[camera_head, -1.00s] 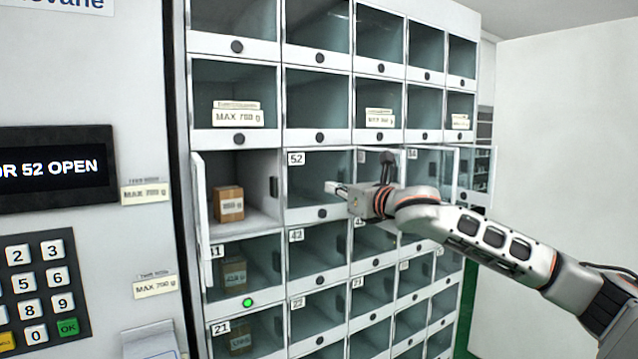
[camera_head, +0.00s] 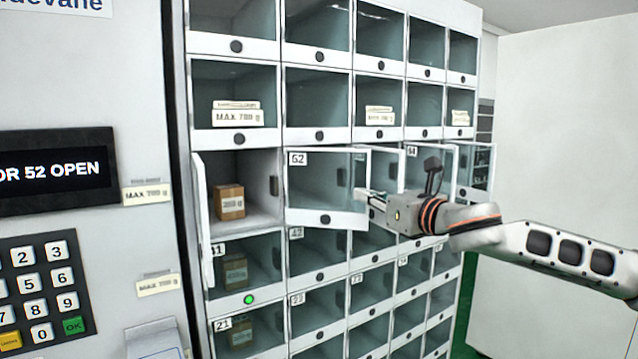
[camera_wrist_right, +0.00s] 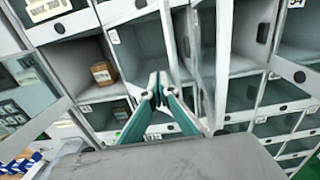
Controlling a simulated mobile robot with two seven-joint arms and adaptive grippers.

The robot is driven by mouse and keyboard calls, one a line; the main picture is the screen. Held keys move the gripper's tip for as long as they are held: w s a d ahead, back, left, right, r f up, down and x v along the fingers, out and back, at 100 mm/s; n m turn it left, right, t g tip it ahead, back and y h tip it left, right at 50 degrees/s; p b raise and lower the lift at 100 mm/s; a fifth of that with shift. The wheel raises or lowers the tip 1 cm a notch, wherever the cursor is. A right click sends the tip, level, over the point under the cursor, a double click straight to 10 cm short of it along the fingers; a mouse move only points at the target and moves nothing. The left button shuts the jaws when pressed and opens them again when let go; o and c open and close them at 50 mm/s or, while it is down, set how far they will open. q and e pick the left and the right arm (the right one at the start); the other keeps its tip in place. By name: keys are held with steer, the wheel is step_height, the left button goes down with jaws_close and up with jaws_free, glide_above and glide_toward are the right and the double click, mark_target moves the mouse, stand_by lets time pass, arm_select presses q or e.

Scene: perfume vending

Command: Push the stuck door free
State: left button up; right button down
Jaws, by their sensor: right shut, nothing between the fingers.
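Door 52 (camera_head: 326,190) is a glass-fronted locker door in a white frame, hinged on its left. It stands ajar, its right edge swung out past its compartment. My right gripper (camera_head: 362,195) is shut and empty, its fingertips at the free right edge of door 52. I cannot tell whether they touch it. In the right wrist view the shut fingers (camera_wrist_right: 156,88) point at the lockers beside the door edge. My left gripper is not in view.
The display (camera_head: 52,168) reads door 52 open. An open compartment to the left holds a small brown box (camera_head: 229,202); its door (camera_head: 202,215) stands open. Other doors in the row, right of door 52, also stand ajar. A keypad (camera_head: 38,285) is at lower left.

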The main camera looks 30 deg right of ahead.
steer(key=s+b, duration=0.2)
steer(key=s, duration=1.1)
steer(key=shift+d+b, duration=0.4)
steer(key=shift+d, duration=0.05)
stand_by(0.7)
